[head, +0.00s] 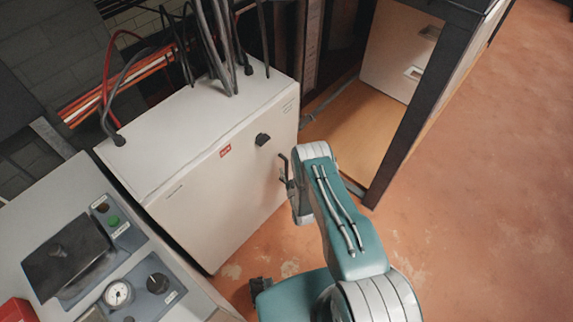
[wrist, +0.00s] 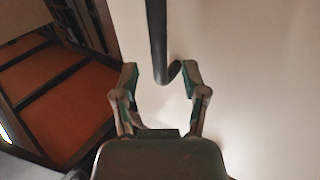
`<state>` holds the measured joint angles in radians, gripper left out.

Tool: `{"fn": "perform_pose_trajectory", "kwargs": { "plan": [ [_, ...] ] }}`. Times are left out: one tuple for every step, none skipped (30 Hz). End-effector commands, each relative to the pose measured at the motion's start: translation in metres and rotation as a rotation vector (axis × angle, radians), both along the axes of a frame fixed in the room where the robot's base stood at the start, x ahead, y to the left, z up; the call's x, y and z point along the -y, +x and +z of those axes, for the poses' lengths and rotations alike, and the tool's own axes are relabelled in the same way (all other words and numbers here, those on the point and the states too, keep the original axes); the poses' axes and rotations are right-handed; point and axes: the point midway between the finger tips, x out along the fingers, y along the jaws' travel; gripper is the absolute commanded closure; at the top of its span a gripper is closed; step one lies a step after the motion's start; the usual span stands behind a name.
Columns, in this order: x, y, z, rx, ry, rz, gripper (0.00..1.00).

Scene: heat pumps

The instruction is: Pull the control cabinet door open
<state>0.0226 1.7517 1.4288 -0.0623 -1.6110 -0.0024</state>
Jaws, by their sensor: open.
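The control cabinet (head: 190,115) is a white box with cables entering its top, left of my arm in the head view. Its white front door (head: 225,170) looks closed and has a black knob (head: 262,139) near the top. In the wrist view the pale door surface (wrist: 255,70) fills the right side, and a dark bar handle (wrist: 157,40) with a hooked lower end comes down from the top. My gripper (wrist: 160,78) is open, with the handle's lower end between its fingertips; I cannot tell whether they touch it.
A grey console (head: 110,250) with a gauge and buttons stands at the lower left. An open dark-framed enclosure (head: 400,110) with a wooden floor is behind and right of my arm. The reddish floor (head: 480,220) is clear at the right.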

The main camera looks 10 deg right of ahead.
Motion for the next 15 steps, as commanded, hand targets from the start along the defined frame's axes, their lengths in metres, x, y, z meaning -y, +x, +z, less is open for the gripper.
{"fn": "perform_pose_trajectory", "kwargs": {
  "plan": [
    [-0.001, 0.008, 0.001, 0.003, 0.000, 0.000, 0.43],
    [-0.001, 0.012, 0.000, 0.002, 0.000, 0.000, 0.43],
    [-0.001, 0.017, 0.000, 0.002, 0.000, 0.000, 0.43],
    [-0.001, 0.020, 0.000, 0.000, 0.000, 0.000, 0.43],
    [-0.001, 0.023, 0.000, 0.001, 0.000, 0.000, 0.43],
    [-0.001, 0.026, 0.000, 0.001, 0.000, 0.000, 0.43],
    [-0.001, 0.028, 0.000, 0.000, 0.000, -0.001, 0.43],
    [-0.001, 0.029, 0.000, -0.001, 0.000, -0.001, 0.43],
    [-0.001, 0.030, 0.000, -0.001, 0.000, -0.001, 0.43],
    [-0.001, 0.031, 0.000, -0.001, 0.000, -0.001, 0.43],
    [-0.001, 0.031, 0.000, -0.001, 0.000, -0.001, 0.43],
    [-0.001, 0.031, 0.000, -0.001, 0.000, -0.001, 0.43],
    [-0.001, 0.031, 0.000, -0.001, 0.000, -0.001, 0.43],
    [-0.001, 0.031, 0.000, -0.001, 0.000, -0.001, 0.43],
    [-0.001, 0.031, 0.000, -0.001, 0.000, -0.001, 0.43]
  ]
}}
